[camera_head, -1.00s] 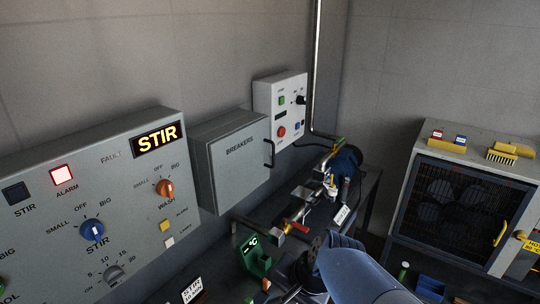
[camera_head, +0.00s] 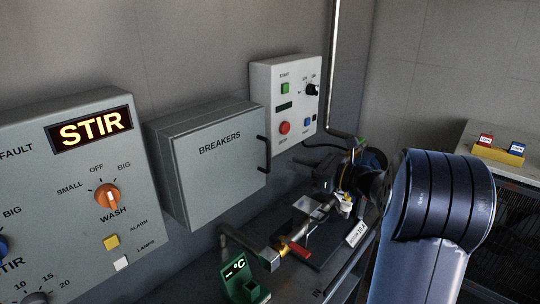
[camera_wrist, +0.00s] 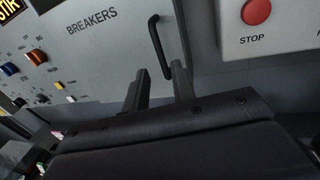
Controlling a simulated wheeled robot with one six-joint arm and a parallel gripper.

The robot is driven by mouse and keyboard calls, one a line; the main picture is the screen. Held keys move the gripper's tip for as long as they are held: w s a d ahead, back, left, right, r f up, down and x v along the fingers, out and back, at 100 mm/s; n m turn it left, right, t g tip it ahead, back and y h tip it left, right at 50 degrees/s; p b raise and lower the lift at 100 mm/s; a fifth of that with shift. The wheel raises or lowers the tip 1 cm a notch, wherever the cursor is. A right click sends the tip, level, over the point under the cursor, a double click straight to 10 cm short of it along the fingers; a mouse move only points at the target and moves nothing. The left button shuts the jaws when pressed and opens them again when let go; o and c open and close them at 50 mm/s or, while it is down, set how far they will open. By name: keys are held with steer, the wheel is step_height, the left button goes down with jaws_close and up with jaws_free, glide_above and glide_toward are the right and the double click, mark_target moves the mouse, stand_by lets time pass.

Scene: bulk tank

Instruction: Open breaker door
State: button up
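The grey breaker box labelled BREAKERS (camera_head: 218,165) hangs on the wall, and its door is closed. A black bar handle (camera_head: 263,153) stands upright at the right edge of the door. In the wrist view the door (camera_wrist: 105,50) fills the upper left, and the handle (camera_wrist: 156,42) is just ahead of my fingertips. My gripper (camera_wrist: 161,76) is open, with its two dark fingers apart and pointing at the handle's lower end. The handle's lower end lines up with the gap between them; I cannot tell whether they touch it. In the head view my arm largely hides the gripper.
A white panel with a red STOP button (camera_wrist: 256,12) is right of the door. The STIR control panel (camera_head: 75,185) is left of the box. Below are a green temperature display (camera_head: 243,283) and a pipe with a red-handled valve (camera_head: 298,250).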

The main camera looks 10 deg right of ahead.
mark_target(269, 167)
steer(key=p+x, duration=0.1)
steer(key=x, duration=0.8)
steer(key=shift+a, duration=0.15)
steer(key=shift+c, duration=0.3)
jaws_close()
